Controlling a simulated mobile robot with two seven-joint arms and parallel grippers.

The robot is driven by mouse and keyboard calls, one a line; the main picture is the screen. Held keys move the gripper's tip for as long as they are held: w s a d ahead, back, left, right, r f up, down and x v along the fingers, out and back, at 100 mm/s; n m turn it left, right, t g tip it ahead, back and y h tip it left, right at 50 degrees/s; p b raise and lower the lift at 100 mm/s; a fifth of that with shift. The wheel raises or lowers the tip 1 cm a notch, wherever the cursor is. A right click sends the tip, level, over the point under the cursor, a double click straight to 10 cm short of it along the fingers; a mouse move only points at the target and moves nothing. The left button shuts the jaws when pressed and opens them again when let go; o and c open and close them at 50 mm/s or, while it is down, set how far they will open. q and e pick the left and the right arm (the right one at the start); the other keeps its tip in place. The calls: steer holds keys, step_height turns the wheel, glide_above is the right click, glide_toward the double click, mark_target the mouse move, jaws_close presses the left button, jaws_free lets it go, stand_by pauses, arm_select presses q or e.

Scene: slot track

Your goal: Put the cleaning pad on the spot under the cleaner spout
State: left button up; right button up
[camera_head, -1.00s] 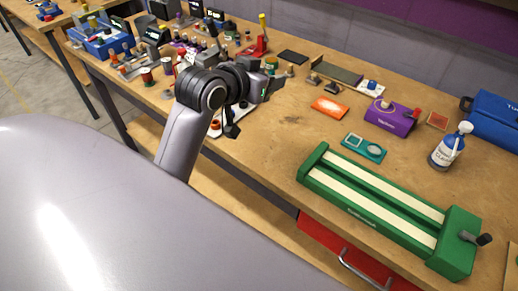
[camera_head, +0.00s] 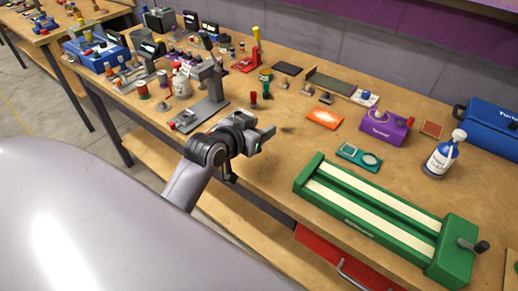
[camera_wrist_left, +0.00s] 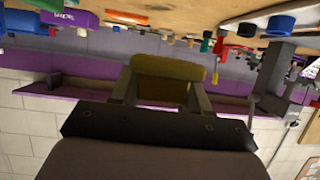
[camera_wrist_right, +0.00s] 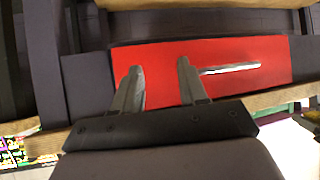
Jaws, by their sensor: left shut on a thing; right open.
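My left gripper (camera_head: 264,135) is above the bench's near edge in the head view. In the left wrist view it is shut on a yellow-olive block (camera_wrist_left: 168,80), which appears to be the cleaning pad. The head view does not show the pad clearly. A grey stand with an upright column (camera_head: 213,82) and a flat base (camera_head: 203,113) stands left of and beyond the gripper; it may carry the spout. The spot is not clearly visible. My right gripper (camera_wrist_right: 157,88) is open and empty, facing a red drawer front (camera_wrist_right: 240,58).
A white bottle (camera_head: 181,82) stands behind the grey stand. Small red and green upright pieces (camera_head: 260,94) are just beyond the gripper.

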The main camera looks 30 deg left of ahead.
mark_target(259, 157)
arm_select(q)
step_height(259, 157, down, 7)
steer(key=shift+f, duration=0.2)
steer(key=shift+f, duration=0.1)
steer(key=shift+f, duration=0.15)
steer(key=o, duration=1)
